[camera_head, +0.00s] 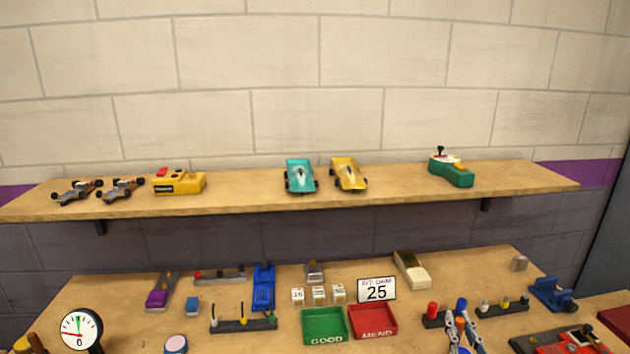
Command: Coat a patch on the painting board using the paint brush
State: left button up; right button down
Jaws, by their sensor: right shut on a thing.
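My right gripper (460,322) shows at the bottom right, in front of a dark rack, with its fingers pointing away from me. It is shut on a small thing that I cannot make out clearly. A blue rounded top (461,303) shows just at its fingertips. I cannot tell whether this is the held thing or part of the rack behind. I cannot pick out the paint brush or the painting board with certainty. My left gripper is not in view.
The dark rack (434,321) holds small coloured pieces. A green tray (324,339) and a red tray (373,334) lie left of the gripper. A number card (377,290) stands behind them. A shelf (240,203) with model cars spans the wall above.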

jog(key=s+a+r+n+y, duration=0.2)
jog(key=s+a+r+y, duration=0.15)
jog(key=s+a, duration=0.9)
jog(key=w+a, duration=0.3)
jog(key=w, duration=0.4)
jog(key=shift+t+h, duration=0.3)
jog(key=shift+h, duration=0.05)
jog(key=f+b, duration=0.2)
jog(key=a+f+b, duration=0.1)
jog(key=b, duration=0.1)
jog(key=f+b, duration=0.2)
jog(key=b, duration=0.1)
jog(key=shift+s+a+f, duration=0.15)
jog(key=shift+a+f, duration=0.15)
jog(key=shift+a, duration=0.05)
jog(key=shift+f, duration=0.15)
jog(key=shift+a+f+b, duration=0.2)
jog(key=shift+f+b, duration=0.5)
